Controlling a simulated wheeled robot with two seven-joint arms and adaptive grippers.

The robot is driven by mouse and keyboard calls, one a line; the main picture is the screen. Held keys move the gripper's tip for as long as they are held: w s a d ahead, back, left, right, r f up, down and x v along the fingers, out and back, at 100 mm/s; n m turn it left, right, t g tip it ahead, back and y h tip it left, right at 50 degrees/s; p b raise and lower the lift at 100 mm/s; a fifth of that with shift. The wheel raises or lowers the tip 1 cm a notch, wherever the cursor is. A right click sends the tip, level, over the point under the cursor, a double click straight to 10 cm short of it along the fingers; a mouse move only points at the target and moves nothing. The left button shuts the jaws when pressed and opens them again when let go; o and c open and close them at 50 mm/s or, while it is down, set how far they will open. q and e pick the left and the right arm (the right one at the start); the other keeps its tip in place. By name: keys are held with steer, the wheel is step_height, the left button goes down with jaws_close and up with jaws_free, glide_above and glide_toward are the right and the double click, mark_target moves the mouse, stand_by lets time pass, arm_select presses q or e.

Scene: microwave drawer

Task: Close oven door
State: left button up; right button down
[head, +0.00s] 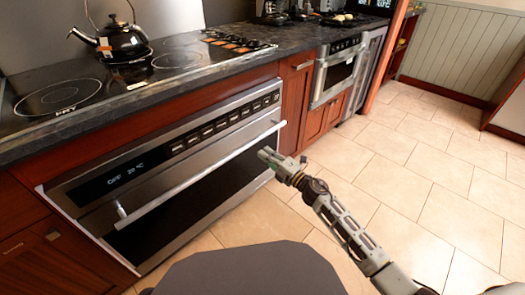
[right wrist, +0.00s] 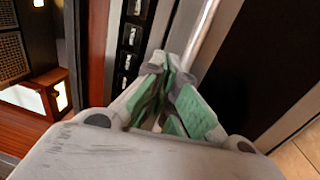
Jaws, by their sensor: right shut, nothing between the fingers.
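The oven (head: 180,170) is set under the counter at the left of the head view. Its door (head: 185,205) has a grey frame and dark glass, and looks upright or nearly so; I cannot tell whether it sits fully flush. A long bar handle (head: 205,172) runs along the door's top. My right gripper (head: 268,154) is shut and empty, in front of the door's right part, near the handle's right end. In the right wrist view, its green-padded fingers (right wrist: 166,75) are together beside the handle (right wrist: 207,35); contact is unclear. My left gripper is not in view.
A black kettle (head: 122,40) stands on the cooktop (head: 60,97) above the oven. A second, smaller built-in appliance (head: 335,75) is farther along the cabinets. The tiled floor (head: 430,150) to the right is clear.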

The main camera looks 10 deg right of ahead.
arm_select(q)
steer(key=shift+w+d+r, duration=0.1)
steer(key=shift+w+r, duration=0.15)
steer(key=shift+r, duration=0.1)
arm_select(e)
steer(key=shift+s+d, duration=0.3)
steer(key=shift+s, duration=0.1)
